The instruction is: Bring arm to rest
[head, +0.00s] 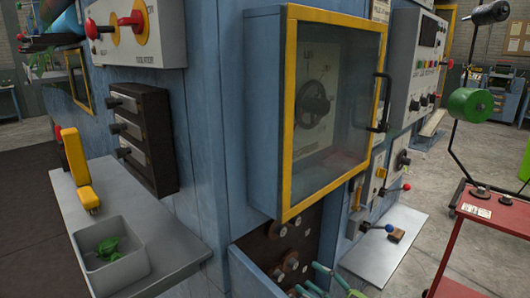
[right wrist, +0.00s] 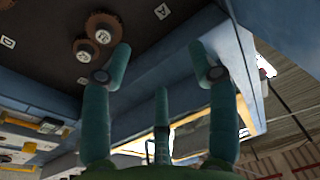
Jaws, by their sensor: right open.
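My right gripper (head: 322,285) shows at the bottom edge of the head view, with its teal fingers spread, in front of the lower opening of the blue cabinet (head: 215,130). In the right wrist view the gripper (right wrist: 160,60) is open and nothing is between its fingers. Round brown parts (right wrist: 100,28) on a dark panel lie beyond the left finger in that view. Most of my right arm is out of view. My left gripper is in neither view.
A yellow-framed glass door (head: 335,110) is shut above the gripper. A grey shelf (head: 385,245) with a blue-knobbed lever juts out at right. A left shelf holds a grey bin (head: 110,255) with green items. A red cart (head: 480,240) stands on open floor at right.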

